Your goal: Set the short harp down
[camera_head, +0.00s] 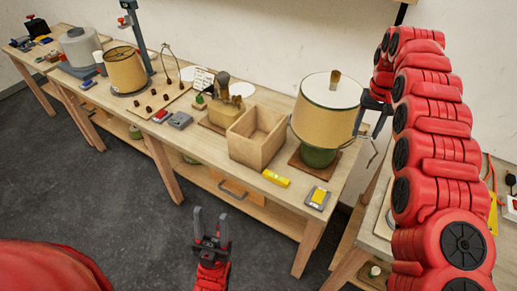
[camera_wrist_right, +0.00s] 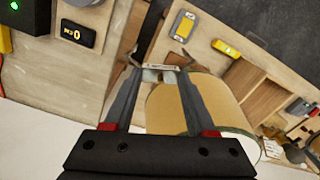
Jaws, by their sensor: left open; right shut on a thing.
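The short harp (camera_head: 375,148) appears to be the thin grey bent wire hanging below my right gripper (camera_head: 374,103), just right of the large lampshade. In the right wrist view my right gripper (camera_wrist_right: 158,70) is shut on a small pale metal part of the harp (camera_wrist_right: 172,67), held above the bench. Much of the harp is hidden or too small to make out. My left gripper (camera_head: 211,228) is open and empty, fingers up, over the floor in front of the bench.
The tan lampshade (camera_head: 322,115) stands on a green lamp base (camera_head: 318,157) close to the held harp. A wooden box (camera_head: 257,135), a yellow tool (camera_head: 276,178) and a grey-yellow device (camera_head: 317,198) lie left and in front. A second bench (camera_head: 357,240) is at right.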

